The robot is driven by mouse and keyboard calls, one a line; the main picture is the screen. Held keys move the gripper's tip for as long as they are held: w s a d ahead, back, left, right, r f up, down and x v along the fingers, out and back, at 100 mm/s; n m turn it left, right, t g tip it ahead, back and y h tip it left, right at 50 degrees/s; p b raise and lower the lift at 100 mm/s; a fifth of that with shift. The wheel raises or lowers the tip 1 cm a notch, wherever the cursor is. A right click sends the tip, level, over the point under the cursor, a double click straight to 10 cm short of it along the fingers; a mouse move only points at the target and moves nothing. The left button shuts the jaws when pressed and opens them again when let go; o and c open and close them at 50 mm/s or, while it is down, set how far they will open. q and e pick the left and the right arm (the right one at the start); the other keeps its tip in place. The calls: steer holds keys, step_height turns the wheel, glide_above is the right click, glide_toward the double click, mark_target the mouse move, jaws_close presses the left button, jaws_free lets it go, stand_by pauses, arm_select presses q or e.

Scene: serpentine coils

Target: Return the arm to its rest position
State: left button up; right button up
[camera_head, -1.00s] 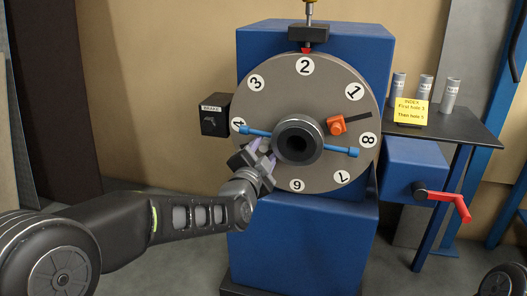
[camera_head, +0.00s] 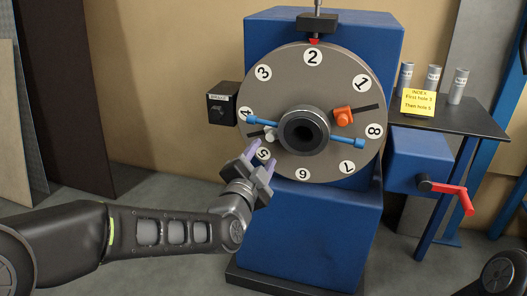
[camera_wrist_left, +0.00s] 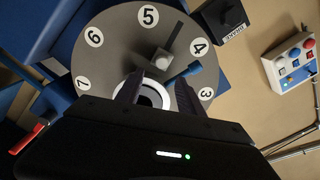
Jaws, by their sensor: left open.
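My left gripper (camera_head: 262,160) is open and empty, in front of the lower left of the numbered grey disc (camera_head: 285,85), near the number 5. In the left wrist view its two dark fingers (camera_wrist_left: 157,95) show apart before the disc's hub (camera_wrist_left: 150,92). A pale knob (camera_head: 270,133) on the disc stands just above the fingers in the head view, apart from them as far as I can tell. My left arm comes in low from the left. My right gripper is not in view.
The disc sits on a blue machine (camera_head: 300,230), with a blue bar (camera_head: 345,139) and an orange clamp (camera_head: 343,116) on its face. A black brake box (camera_head: 222,106) is at its left, a red crank (camera_head: 455,192) at its right. A dark table (camera_head: 450,118) holds grey cylinders. Floor at left is open.

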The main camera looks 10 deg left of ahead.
arm_select(q)
steer(key=s+d+f+n+g+h, duration=0.1)
steer(key=s+d+f+n+g, duration=0.2)
steer(key=f, duration=0.6)
steer(key=s+d+f+n+g+h, duration=0.1)
steer(key=s+d+f+n+g, duration=0.15)
steer(key=f, duration=0.65)
steer(key=s+d+f+n+g, duration=0.3)
steer(key=f, duration=0.7)
steer(key=s+a+f+n+g, duration=0.1)
steer(key=s+f+n+g, duration=0.55)
steer(key=s+f, duration=1.65)
step_height(320, 180, up, 26)
steer(key=s+m+g+h+p, duration=0.1)
steer(key=m+g+p, duration=0.1)
steer(key=p, duration=2.3)
steer(key=shift+s+d+p, duration=0.15)
steer(key=shift+s+p, duration=0.1)
steer(key=shift+p, duration=0.15)
steer(key=shift+f, duration=0.1)
